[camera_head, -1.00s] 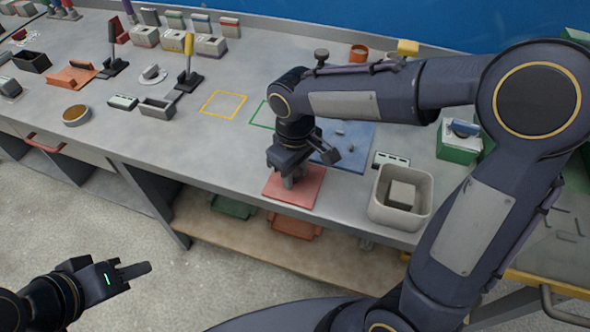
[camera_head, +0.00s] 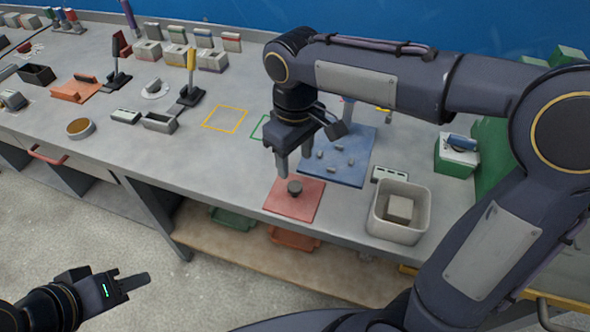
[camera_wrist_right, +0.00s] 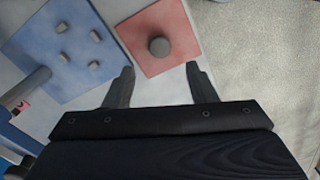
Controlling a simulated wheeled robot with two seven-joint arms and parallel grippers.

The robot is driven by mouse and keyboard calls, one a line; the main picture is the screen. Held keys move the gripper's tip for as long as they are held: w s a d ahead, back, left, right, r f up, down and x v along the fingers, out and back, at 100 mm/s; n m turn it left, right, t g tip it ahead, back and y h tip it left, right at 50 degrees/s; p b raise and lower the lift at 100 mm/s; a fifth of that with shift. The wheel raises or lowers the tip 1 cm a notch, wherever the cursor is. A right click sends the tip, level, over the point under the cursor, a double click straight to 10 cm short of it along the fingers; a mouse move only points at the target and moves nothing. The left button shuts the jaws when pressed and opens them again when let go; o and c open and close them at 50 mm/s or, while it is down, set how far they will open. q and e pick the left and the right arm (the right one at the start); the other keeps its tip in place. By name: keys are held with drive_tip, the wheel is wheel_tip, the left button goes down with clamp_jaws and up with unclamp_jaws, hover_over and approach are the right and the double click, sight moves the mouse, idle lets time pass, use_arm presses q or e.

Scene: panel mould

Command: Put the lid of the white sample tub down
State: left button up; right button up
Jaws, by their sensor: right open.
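A small dark round piece (camera_head: 294,187) rests on the red mat (camera_head: 283,205); it also shows in the right wrist view (camera_wrist_right: 159,47), beyond my fingertips. I cannot tell whether it is the tub's lid. My right gripper (camera_head: 293,168) is open and empty, above and behind the piece and apart from it; its spread fingers show in the right wrist view (camera_wrist_right: 160,72). A pale disc with a grey handle (camera_head: 154,90) lies at the left and looks like a lid. A round open tub (camera_head: 80,128) with brown contents stands near the front edge. My left gripper (camera_head: 128,285) hangs off the bench.
A blue mat (camera_head: 345,170) with several small grey pieces lies behind the red mat. A pale square bin (camera_head: 424,215) holding a block stands to the right. Yellow (camera_head: 226,118) and green outlines mark bare bench. A green box (camera_head: 457,160) stands further right.

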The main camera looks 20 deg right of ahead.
drive_tip(key=shift+r, duration=1.3)
